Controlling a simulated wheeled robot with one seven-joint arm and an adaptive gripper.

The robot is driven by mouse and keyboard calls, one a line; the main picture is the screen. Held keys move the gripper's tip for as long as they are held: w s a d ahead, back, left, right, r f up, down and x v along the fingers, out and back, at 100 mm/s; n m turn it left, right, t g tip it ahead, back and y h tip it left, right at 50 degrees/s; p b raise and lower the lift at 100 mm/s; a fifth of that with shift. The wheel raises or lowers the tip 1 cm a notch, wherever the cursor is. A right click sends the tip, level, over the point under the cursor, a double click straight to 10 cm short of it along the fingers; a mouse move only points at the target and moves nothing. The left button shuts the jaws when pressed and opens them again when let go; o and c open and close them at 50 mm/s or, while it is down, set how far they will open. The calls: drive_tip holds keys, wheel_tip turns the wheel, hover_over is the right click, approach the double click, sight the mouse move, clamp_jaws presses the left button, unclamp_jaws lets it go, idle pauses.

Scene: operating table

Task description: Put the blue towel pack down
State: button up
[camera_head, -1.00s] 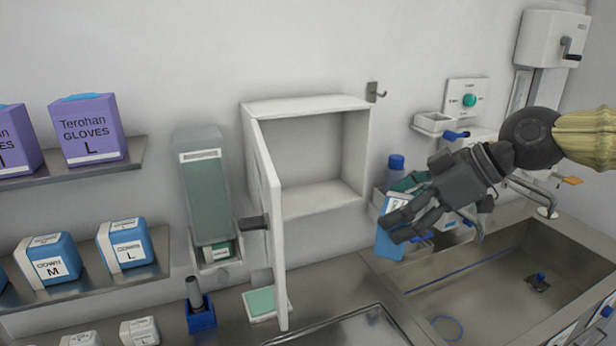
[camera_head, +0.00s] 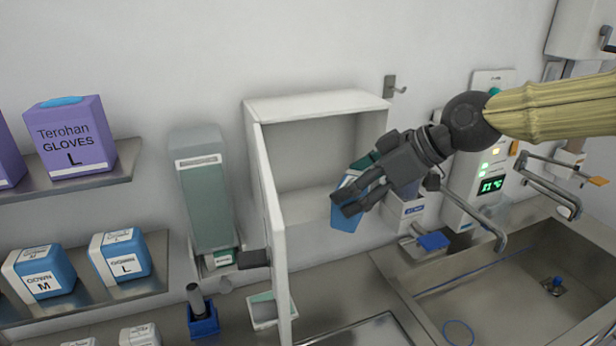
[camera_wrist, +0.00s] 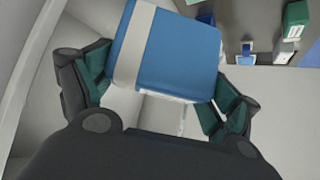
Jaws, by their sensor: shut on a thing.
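My gripper (camera_head: 358,200) is shut on the blue towel pack (camera_head: 345,215), a blue block with a pale band. In the head view the pack is held up in front of the right part of the open white wall cabinet (camera_head: 318,104), partly covered by my fingers. I cannot tell whether it is past the cabinet's front edge. In the wrist view the pack (camera_wrist: 178,52) sits between both green-padded fingers (camera_wrist: 160,98), with a pale surface behind it. The cabinet inside looks empty where it shows.
The cabinet door (camera_head: 272,235) stands open on the left, edge towards me. A sink (camera_head: 510,290) lies at the lower right, with taps above it. A wall hook (camera_head: 394,86) is right of the cabinet. Shelves with gown packs (camera_head: 120,256) and glove boxes (camera_head: 70,138) are at the left.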

drive_tip(key=a, duration=0.2)
drive_tip(key=w+a+p, duration=0.1)
drive_tip(key=a, duration=0.1)
drive_tip(key=w+a+p, duration=0.1)
drive_tip(key=a, duration=0.1)
drive_tip(key=shift+w, duration=0.2)
drive_tip(key=shift+w+a+r+p, duration=0.1)
drive_tip(key=shift+w+a+p, duration=0.15)
drive_tip(key=shift+a, duration=0.3)
drive_tip(key=shift+w+a+p, duration=0.1)
drive_tip(key=shift+w+a, duration=0.1)
drive_tip(key=shift+a, duration=0.3)
drive_tip(key=shift+a+f+p, duration=0.25)
drive_tip(key=shift+f+p, duration=0.2)
drive_tip(key=shift+f, duration=0.3)
drive_tip(key=shift+d+f, duration=0.1)
drive_tip(key=shift+d, duration=0.15)
drive_tip(key=shift+a+f, duration=0.15)
drive_tip(key=shift+f, duration=0.05)
drive_tip(key=o, duration=0.9)
drive_tip(key=shift+o, duration=0.2)
